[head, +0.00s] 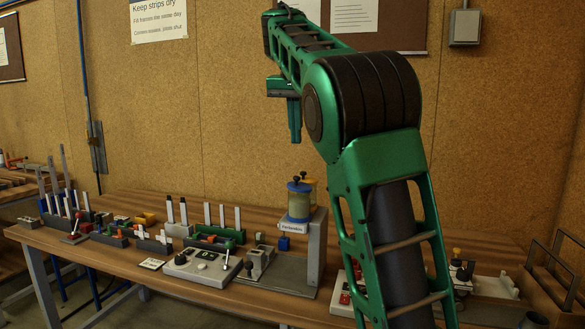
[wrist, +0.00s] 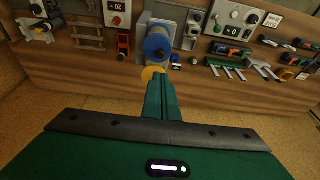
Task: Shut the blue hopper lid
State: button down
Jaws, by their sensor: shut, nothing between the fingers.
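The blue hopper lid (head: 299,186) is a round disc with a dark knob, on top of the clear hopper (head: 299,205) on the grey stand. In the wrist view the blue lid (wrist: 157,47) lies just beyond my fingertips. I cannot tell whether it sits flush or stands ajar. A yellow lid (head: 309,182) is close behind it; in the wrist view the yellow disc (wrist: 150,73) is partly hidden by my fingers. My gripper (head: 295,139) is shut and empty, pointing down in the air above the hoppers, touching nothing. Its fingertips also show in the wrist view (wrist: 161,80).
The grey stand (head: 316,250) rises from the wooden bench. A red-buttoned box (head: 345,299) is at the right, partly behind my arm. Air around my gripper is clear.

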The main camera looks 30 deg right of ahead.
send_over(292, 183)
jog(key=s, duration=0.2)
notch_tip(292, 183, down, 8)
jog(key=shift+d+r, duration=0.1)
jog(key=shift+d, duration=0.05)
jog(key=shift+w+f, duration=0.15)
jog(key=shift+f, duration=0.55)
jog(key=shift+f, duration=0.3)
jog(key=shift+w+a+f, duration=0.3)
jog(key=shift+a+f, duration=0.2)
jog(key=shift+f, duration=0.3)
jog(key=shift+a+r, duration=0.1)
jog(key=shift+r, duration=0.1)
